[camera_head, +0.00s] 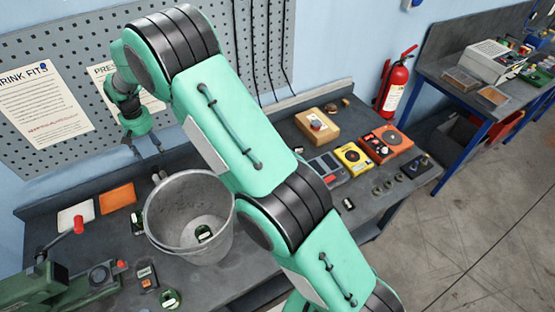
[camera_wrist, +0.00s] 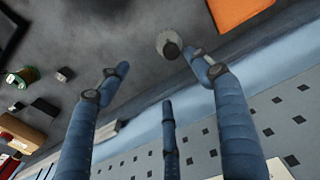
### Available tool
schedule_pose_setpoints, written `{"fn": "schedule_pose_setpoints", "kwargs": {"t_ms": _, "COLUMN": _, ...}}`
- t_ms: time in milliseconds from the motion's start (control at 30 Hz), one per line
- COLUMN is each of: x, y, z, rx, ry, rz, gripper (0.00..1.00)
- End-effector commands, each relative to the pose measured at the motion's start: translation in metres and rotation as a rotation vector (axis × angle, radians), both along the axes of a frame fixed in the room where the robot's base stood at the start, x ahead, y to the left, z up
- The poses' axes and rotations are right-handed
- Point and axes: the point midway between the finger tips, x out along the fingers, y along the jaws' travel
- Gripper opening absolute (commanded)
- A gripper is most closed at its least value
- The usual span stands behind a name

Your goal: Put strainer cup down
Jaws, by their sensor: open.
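What looks like the strainer cup is a small grey round cup (camera_wrist: 163,38) with a dark centre, on the bench in the wrist view, just past my fingertips. In the head view a small grey piece (camera_head: 158,177) behind the bucket's rim seems to be the same cup, partly hidden. My gripper (camera_head: 144,146) hangs above and behind it, near the pegboard. In the wrist view my gripper (camera_wrist: 158,62) has its fingers spread and nothing between them. One fingertip shows close beside the cup; I cannot tell whether it touches.
A large grey bucket (camera_head: 168,225) stands in front of the cup, with a small green-labelled item inside. An orange pad (camera_head: 117,198) and a white pad (camera_head: 76,215) lie left. A green machine (camera_head: 60,285) fills the bench's left front. The pegboard (camera_head: 60,60) rises close behind.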

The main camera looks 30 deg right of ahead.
Motion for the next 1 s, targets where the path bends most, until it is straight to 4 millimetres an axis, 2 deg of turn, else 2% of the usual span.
{"fn": "schedule_pose_setpoints", "kwargs": {"t_ms": 33, "x": -0.003, "y": -0.007, "z": 0.019, "rx": 0.004, "ry": -0.012, "rz": -0.004, "gripper": 0.66}}
{"fn": "schedule_pose_setpoints", "kwargs": {"t_ms": 100, "x": -0.01, "y": -0.017, "z": 0.04, "rx": 0.007, "ry": -0.023, "rz": -0.008, "gripper": 0.66}}
{"fn": "schedule_pose_setpoints", "kwargs": {"t_ms": 500, "x": -0.065, "y": -0.074, "z": 0.152, "rx": 0.024, "ry": -0.093, "rz": -0.031, "gripper": 0.66}}
{"fn": "schedule_pose_setpoints", "kwargs": {"t_ms": 800, "x": -0.119, "y": -0.115, "z": 0.22, "rx": 0.034, "ry": -0.146, "rz": -0.048, "gripper": 0.66}}
{"fn": "schedule_pose_setpoints", "kwargs": {"t_ms": 1000, "x": -0.161, "y": -0.141, "z": 0.257, "rx": 0.038, "ry": -0.181, "rz": -0.061, "gripper": 0.66}}
